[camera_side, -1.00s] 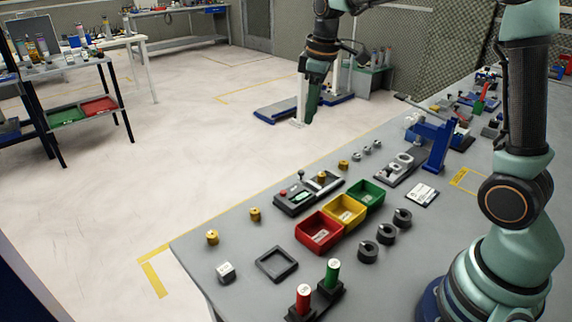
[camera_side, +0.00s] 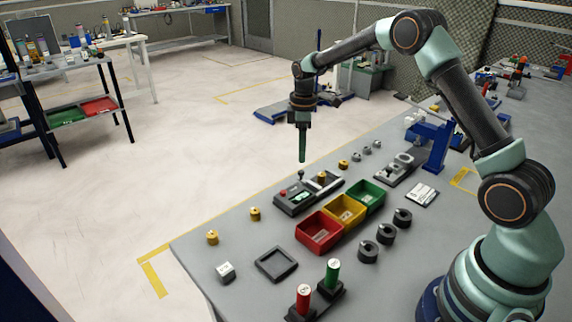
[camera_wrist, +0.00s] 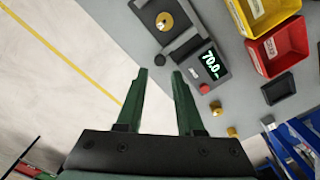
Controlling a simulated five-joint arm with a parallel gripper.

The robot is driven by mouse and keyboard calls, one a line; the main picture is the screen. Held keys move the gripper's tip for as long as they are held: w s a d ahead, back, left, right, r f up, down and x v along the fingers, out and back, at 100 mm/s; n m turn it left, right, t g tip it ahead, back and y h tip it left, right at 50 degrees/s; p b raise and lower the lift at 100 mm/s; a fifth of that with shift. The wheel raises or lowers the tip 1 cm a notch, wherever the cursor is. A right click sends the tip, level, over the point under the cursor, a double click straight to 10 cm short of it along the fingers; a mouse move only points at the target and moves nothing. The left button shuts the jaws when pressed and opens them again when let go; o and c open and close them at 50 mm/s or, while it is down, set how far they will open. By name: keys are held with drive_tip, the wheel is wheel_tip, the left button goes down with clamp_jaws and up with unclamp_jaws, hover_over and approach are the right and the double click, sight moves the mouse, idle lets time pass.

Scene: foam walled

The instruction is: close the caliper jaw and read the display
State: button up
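The caliper gauge (camera_side: 308,196) is a dark grey block near the bench's far edge, with a red button and a lit display (camera_wrist: 209,64) that appears to read 70.0. A brass part (camera_wrist: 165,21) sits on its grey bed; it also shows in the side view (camera_side: 321,177). A black-knobbed handle (camera_side: 300,174) stands up from the gauge, on what looks like its sliding jaw. My gripper (camera_side: 302,160) points down just above this handle, apart from it. In the wrist view my gripper (camera_wrist: 160,73) has its two green fingers apart with nothing between them.
Red (camera_side: 319,235), yellow (camera_side: 346,212) and green (camera_side: 367,196) bins stand in front of the gauge. Loose brass parts (camera_side: 255,214) lie to its left. Black rings (camera_side: 386,234) are right of the bins. A blue press (camera_side: 432,142) stands further right.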

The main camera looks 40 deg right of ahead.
sight(302, 171)
wheel_tip(302, 171, down, 6)
drive_tip(key=shift+r, duration=0.1)
drive_tip(key=shift+c, duration=0.3)
clamp_jaws()
